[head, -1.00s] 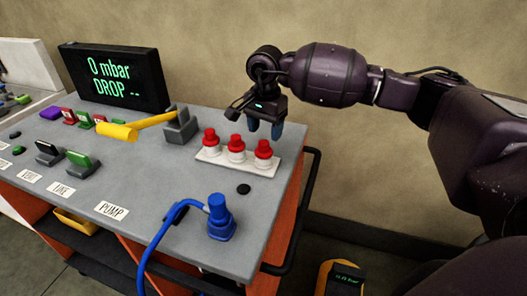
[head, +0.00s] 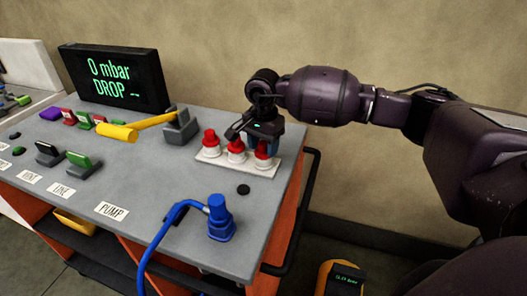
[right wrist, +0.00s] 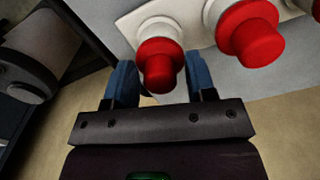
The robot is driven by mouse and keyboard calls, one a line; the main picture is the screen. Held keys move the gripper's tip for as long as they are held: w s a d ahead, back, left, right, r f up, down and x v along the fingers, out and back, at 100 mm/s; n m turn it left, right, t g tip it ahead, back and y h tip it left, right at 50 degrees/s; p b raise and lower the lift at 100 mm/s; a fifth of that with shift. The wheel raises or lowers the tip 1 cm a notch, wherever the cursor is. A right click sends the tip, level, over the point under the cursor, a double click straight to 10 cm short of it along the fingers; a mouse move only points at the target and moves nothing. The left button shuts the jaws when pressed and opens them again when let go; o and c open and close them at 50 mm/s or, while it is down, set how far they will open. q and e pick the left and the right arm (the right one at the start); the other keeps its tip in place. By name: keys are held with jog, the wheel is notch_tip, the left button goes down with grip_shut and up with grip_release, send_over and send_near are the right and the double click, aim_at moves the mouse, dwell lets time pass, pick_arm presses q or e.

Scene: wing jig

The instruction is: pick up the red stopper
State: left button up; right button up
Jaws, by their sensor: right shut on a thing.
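Three red stoppers with white collars stand in a row on a white strip (head: 209,154) near the panel's right end. The left one (head: 210,139) and the middle one (head: 236,148) stand free. My right gripper (head: 261,144) is low over the right-hand red stopper (head: 262,152), its blue fingers partly hidden behind it. In the right wrist view, this stopper (right wrist: 160,65) sits between the two blue fingers, which are shut on it. It still appears seated in its white collar. A neighbouring stopper (right wrist: 250,33) is close by. My left gripper is out of view.
A blue plug with a hose (head: 221,218) stands at the front of the grey panel (head: 150,190). A yellow-handled lever (head: 150,124) is left of the stoppers. A black display (head: 114,77) reads "0 mbar DROP". A black rail (head: 300,215) runs along the right side.

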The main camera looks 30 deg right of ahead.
aim_at(263, 143)
notch_tip(263, 143, up, 23)
jog(key=p, duration=0.1)
jog(key=shift+p, duration=0.35)
dwell(0.7)
